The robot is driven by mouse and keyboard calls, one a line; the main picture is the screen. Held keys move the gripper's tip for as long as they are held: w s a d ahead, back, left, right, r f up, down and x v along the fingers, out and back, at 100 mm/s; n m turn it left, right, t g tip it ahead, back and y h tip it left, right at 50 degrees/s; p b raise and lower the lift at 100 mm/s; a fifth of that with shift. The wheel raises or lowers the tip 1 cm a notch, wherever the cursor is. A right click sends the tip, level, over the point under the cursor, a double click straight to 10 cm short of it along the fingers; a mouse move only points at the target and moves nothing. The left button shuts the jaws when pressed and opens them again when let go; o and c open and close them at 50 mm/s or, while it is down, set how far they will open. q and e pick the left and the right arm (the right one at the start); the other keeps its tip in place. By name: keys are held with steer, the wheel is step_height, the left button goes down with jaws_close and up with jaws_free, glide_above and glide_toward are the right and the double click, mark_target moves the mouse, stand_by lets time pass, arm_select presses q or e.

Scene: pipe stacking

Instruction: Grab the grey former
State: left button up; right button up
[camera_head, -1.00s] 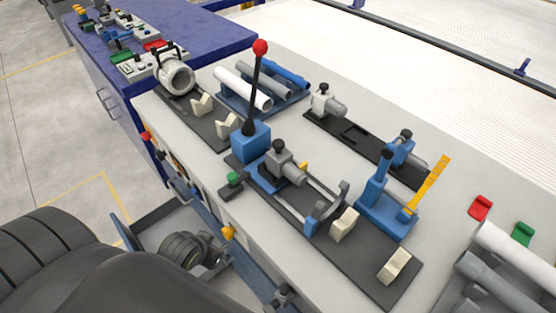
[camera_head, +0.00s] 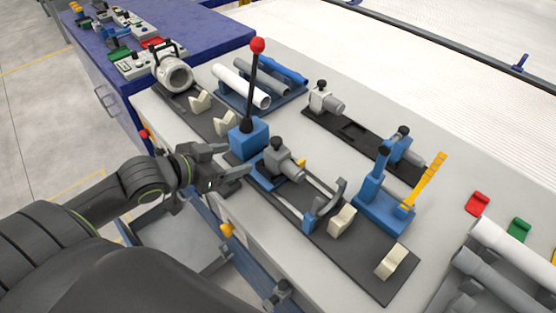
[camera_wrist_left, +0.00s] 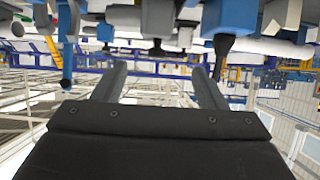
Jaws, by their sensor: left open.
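Two grey formers with black knobs are in the head view. One grey former (camera_head: 282,164) sits on the blue front fixture, near the red-knobbed lever. The other grey former (camera_head: 322,101) stands on the black rear plate (camera_head: 346,129). I cannot tell which one the task names. My left gripper (camera_head: 237,160) is open and empty at the table's front edge, left of the front former and apart from it. In the left wrist view its two fingers (camera_wrist_left: 161,84) are spread with nothing between them. My right gripper is not in view.
The lever's blue base (camera_head: 248,138) stands close to my left gripper's fingers. Pipes lie on a blue rack (camera_head: 294,103) behind it. A blue clamp with a yellow handle (camera_head: 428,182) stands to the right. Clear tabletop lies between the front and rear plates.

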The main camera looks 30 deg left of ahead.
mark_target(274, 148)
arm_select(q)
steer(key=b+x, duration=0.1)
steer(key=x, duration=1)
steer(key=shift+w+d+f, duration=0.1)
steer(key=shift+w+d, duration=0.05)
steer(key=shift+r+p+x, duration=0.1)
steer(key=shift+p+x, duration=0.1)
steer(key=shift+x, duration=1.1)
steer(key=shift+r+p+x, duration=0.15)
steer(key=shift+p+x, duration=0.05)
steer(key=shift+x, duration=1.1)
steer(key=shift+d, duration=0.15)
steer(key=shift+r, duration=0.1)
steer(key=c, duration=1.4)
